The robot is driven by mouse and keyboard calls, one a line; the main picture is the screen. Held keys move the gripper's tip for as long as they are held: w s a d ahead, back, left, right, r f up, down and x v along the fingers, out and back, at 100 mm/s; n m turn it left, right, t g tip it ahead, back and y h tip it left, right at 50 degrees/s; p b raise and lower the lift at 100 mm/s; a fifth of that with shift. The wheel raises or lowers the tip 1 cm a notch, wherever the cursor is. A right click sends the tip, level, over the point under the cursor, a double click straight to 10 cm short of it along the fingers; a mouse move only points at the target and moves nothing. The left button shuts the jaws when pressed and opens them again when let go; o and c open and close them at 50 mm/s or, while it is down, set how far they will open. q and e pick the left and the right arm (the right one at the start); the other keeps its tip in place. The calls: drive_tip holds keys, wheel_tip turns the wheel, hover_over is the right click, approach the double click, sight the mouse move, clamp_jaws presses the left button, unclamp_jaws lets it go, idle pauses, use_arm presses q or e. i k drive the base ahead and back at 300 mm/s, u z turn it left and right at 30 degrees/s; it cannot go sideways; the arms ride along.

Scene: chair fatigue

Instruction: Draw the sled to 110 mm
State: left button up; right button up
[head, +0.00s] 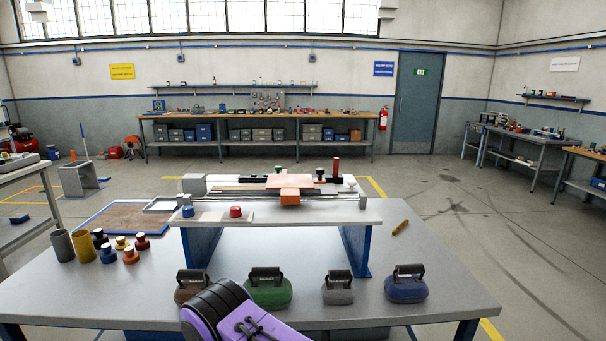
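The sled appears to be the orange block (290,181) on a rail (335,195) that runs left to right across a raised white bench plate (330,214). The plate stands on blue legs on the grey table. A dark red upright knob (336,166) stands just right of the sled. Any scale marks are too small to read, so I cannot tell the sled's distance.
Handled weights in brown (190,287), green (268,288), grey (338,289) and blue (406,284) line the table (440,300) front. Small knobbed weights (130,256) and two cups (83,245) stand left. The table's right side is mostly clear.

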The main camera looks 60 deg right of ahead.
sight(289, 184)
drive_tip(key=k, duration=0.75)
drive_tip(key=z, duration=1.2)
drive_tip(key=i, duration=0.45)
drive_tip(key=z, duration=0.05)
